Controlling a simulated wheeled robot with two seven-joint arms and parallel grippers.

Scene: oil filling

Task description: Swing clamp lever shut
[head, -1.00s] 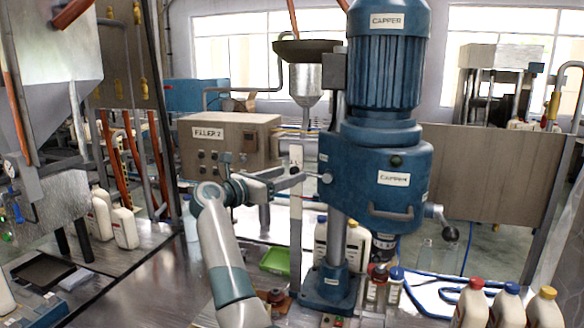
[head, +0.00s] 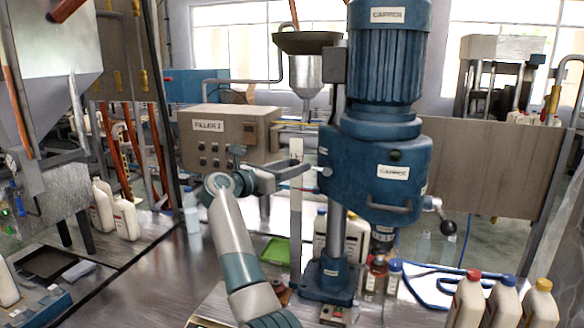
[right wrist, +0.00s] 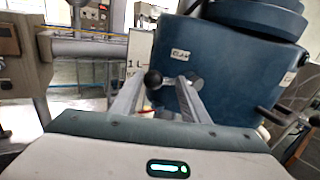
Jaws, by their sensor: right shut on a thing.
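The blue capper head (head: 372,165) stands right of centre. In the right wrist view, a label that seems to read CLAMP (right wrist: 180,54) is on its side. The clamp lever shows there as a black ball knob (right wrist: 152,78) on the left and a grey round end (right wrist: 195,78) near the capper body. My right gripper (head: 303,175) reaches the capper's left side from the left. Its two fingers, also in the right wrist view (right wrist: 168,88), are shut on the lever. They hide much of it. My left gripper is not in view.
The FILLER 2 box (head: 228,138) stands behind my right arm. Capped bottles stand at the front right, including a red-capped one (head: 468,298). Small bottles stand close to the capper base (head: 330,280).

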